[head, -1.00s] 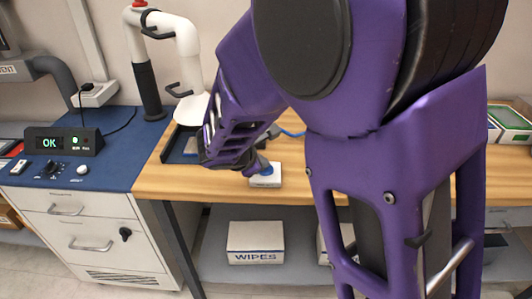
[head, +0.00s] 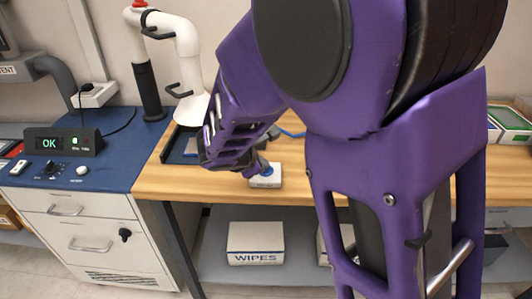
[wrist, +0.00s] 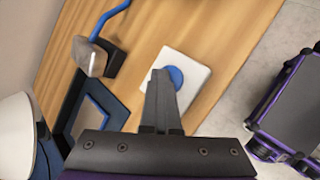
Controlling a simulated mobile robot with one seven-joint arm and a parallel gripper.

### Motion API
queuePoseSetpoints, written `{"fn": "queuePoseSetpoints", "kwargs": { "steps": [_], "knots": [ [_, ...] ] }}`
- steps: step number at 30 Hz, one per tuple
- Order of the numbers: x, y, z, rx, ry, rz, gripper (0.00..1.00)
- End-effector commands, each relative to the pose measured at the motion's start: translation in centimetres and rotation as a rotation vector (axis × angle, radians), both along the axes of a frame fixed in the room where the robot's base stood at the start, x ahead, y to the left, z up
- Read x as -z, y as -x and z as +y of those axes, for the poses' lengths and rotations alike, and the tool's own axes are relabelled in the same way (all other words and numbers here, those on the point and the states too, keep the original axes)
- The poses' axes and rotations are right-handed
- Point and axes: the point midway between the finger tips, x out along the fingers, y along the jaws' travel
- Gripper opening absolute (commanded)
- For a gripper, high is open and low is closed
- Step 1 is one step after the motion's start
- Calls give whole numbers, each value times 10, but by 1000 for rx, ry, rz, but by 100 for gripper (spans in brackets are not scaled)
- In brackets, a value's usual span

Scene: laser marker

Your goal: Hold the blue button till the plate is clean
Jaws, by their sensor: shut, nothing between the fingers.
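The blue button (wrist: 176,77) sits on a small white box (wrist: 193,80) near the front edge of the wooden bench. In the head view the button (head: 267,170) shows on top of its box (head: 265,181). My gripper (wrist: 160,72) is shut and empty, its fingertips over the button's left side in the wrist view. In the head view my gripper (head: 262,163) is just above the button, seemingly apart from it. A plain grey plate (wrist: 88,117) lies in a dark blue tray (wrist: 117,107); no mark on it can be made out.
A black display (head: 62,142) reads OK with a green light, on the blue bench at left. A white extraction arm (head: 188,60) stands beside the tray. A grey head with a blue cable (wrist: 90,58) is near the plate. A WIPES box (head: 256,243) sits below.

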Motion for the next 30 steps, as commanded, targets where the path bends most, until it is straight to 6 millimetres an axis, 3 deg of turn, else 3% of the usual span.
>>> {"fn": "queuePoseSetpoints", "kwargs": {
  "steps": [23,30],
  "knots": [
    [1,0,0,0,1,2,0],
    [-10,0,0,1,0,1,0]
  ]
}}
